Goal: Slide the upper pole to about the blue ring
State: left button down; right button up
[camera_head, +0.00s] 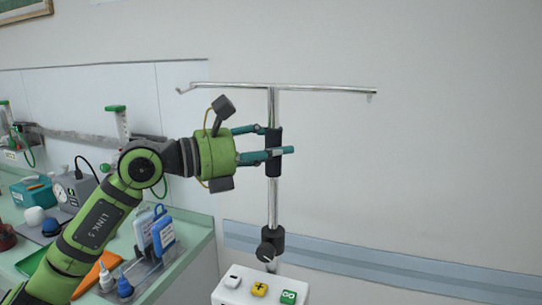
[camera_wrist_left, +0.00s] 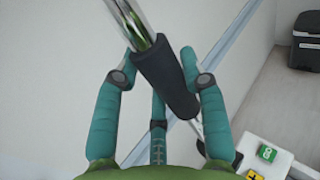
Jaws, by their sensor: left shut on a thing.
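The upper pole (camera_head: 273,203) is a shiny upright metal tube with a crossbar (camera_head: 315,89) and end hooks at its top. A black grip sleeve (camera_head: 274,165) surrounds its middle. My left gripper (camera_head: 273,142) comes in from the left and is shut on this sleeve. In the left wrist view the sleeve (camera_wrist_left: 165,80) lies between the teal fingers (camera_wrist_left: 160,62), with bare pole above it. Lower down, a black clamp with a knob (camera_head: 267,250) sits around the pole. I cannot make out a blue ring in either view. My right gripper is not in view.
A white box with coloured buttons (camera_head: 240,292) stands in front of the pole's lower part. A green counter (camera_head: 190,240) with bottles and devices is at the left. A blue wall rail (camera_head: 370,263) runs behind. The wall area right of the pole is clear.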

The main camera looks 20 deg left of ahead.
aim_at(272, 82)
pick_arm(q)
notch_tip(272, 82, up, 13)
jog(key=p, duration=0.6)
jog(key=shift+r, duration=0.2)
jog(key=c, duration=0.8)
grip_release()
jog(key=shift+o, duration=0.6)
jog(key=shift+f, duration=0.15)
jog(key=v, duration=1.2)
jog(key=shift+f, duration=0.1)
jog(key=shift+f, duration=0.1)
